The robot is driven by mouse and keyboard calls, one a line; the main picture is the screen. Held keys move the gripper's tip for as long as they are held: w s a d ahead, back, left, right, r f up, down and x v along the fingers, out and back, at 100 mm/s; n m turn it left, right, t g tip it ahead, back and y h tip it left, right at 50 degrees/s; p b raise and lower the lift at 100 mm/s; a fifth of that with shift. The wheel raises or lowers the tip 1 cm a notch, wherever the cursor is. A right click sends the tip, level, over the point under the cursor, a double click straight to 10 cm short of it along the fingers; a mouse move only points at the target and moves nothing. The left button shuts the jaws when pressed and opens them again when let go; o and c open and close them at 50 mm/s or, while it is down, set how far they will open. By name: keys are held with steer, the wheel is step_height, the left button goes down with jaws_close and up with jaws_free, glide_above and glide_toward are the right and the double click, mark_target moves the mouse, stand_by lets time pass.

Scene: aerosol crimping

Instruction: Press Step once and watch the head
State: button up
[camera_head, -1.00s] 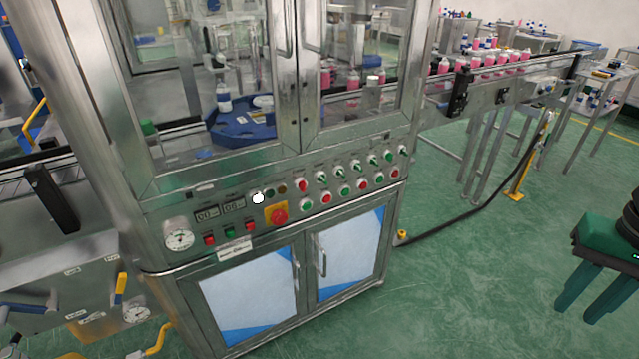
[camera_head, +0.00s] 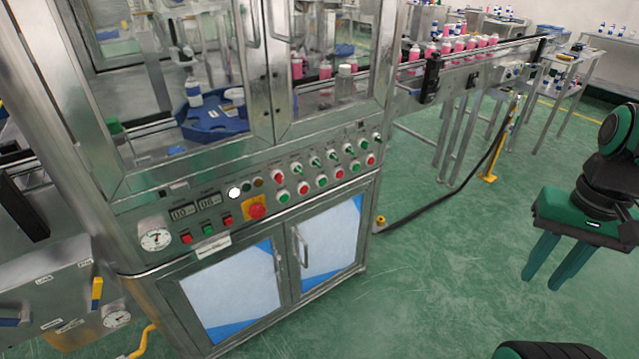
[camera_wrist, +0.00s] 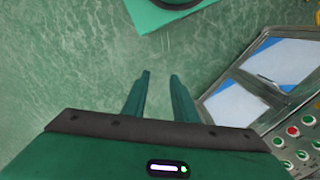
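The control panel (camera_head: 215,220) on the front of the machine carries rows of red and green buttons and switches. A white lit lamp (camera_head: 234,192) and a red mushroom button (camera_head: 257,208) on a yellow plate sit left of the rows. The labels are too small to read, so I cannot tell which button is Step. Behind the glass doors, a blue star-wheel (camera_head: 210,128) holds a white bottle (camera_head: 194,92); the head is hard to make out. My gripper (camera_head: 543,282) is open and empty, right of the panel and apart from it. The wrist view shows its two separated fingers (camera_wrist: 160,75).
A conveyor (camera_head: 480,58) with pink bottles runs out to the right. A black hose (camera_head: 450,190) lies on the green floor beside a yellow foot (camera_head: 488,178). Lower cabinet doors (camera_head: 330,243) stand shut. Open floor lies between my gripper and the machine.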

steer(key=shift+c, duration=0.4)
jaws_close()
